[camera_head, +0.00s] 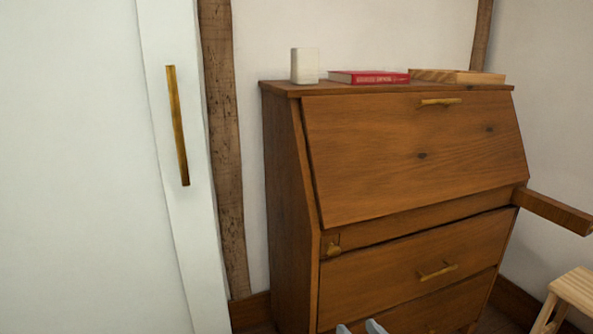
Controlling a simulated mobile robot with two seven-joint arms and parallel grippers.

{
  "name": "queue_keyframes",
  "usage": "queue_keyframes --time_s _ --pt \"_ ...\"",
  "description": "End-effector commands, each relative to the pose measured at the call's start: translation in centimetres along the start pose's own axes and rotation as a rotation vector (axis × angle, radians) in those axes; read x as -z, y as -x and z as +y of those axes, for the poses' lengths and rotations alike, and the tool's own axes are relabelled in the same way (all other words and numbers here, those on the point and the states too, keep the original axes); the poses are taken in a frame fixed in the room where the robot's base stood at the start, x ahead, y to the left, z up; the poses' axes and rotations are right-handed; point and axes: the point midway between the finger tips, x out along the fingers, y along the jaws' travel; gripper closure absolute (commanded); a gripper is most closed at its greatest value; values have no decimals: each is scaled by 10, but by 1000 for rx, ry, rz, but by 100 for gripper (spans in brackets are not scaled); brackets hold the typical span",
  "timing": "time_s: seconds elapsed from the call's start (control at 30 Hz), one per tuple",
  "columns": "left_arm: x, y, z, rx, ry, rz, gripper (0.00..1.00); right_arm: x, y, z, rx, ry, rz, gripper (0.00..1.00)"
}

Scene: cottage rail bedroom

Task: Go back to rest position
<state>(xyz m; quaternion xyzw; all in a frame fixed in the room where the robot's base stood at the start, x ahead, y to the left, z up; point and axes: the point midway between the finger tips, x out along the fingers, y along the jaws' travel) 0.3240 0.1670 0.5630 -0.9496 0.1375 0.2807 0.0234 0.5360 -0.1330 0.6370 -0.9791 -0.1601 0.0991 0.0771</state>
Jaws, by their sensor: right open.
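My right gripper (362,328) shows only as two grey fingertips at the bottom edge of the head view, apart from each other, with nothing seen between them. They appear in front of the lower drawers of a wooden bureau (410,160). My left gripper is not in view. The bureau's slanted front is shut, and its drawer with a brass handle (438,272) looks closed.
On the bureau top are a white block-shaped object (305,66), a red book (370,77) and a wooden box or board (457,76). A wooden bar (553,211) juts out at right above a small stool (575,290). A white door (180,125) stands left.

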Motion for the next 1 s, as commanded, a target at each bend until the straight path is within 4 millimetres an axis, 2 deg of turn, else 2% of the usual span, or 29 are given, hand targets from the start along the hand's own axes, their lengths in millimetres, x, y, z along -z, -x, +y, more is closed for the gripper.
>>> queue_keyframes --time_s 0.03,0.1,0.3,0.6,0.63,0.7,0.8,1.0 --pt "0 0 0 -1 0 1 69 -18 19 -3 -8 3 -38 39" --pt "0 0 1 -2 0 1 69 -37 42 -5 -21 18 -84 39" --pt "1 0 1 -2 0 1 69 -81 110 -11 -53 61 -220 39" --pt "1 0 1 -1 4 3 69 -114 196 -18 -85 123 -391 39" --pt "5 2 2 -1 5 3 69 -112 202 -19 -88 128 -404 39" --pt "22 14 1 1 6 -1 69 -91 202 -20 -93 129 -398 39" --pt "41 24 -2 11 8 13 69 -77 207 -20 -100 128 -404 39" --pt "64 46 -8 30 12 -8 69 -45 218 -20 -118 127 -417 39"
